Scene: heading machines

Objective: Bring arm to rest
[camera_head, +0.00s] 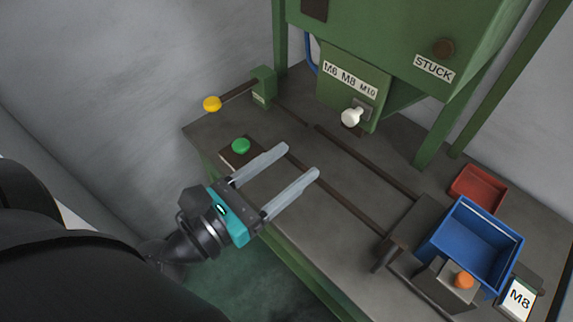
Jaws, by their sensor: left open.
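My left gripper (302,161) is open, with its two pale fingers apart and nothing between them. It is over the front left edge of the machine's table (300,110), close to the green button (241,146). The fingers point up and to the right, toward the machine. I cannot tell how high they are above the table. My left arm comes in from the lower left. My right gripper is not in view.
The green machine (400,40) carries a white knob (351,117) and a "STUCK" label. A yellow knob (212,104) sticks out at the left. A blue bin (478,240), a red tray (478,190), an orange button (464,280) and an M8 sign (519,298) are at the right.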

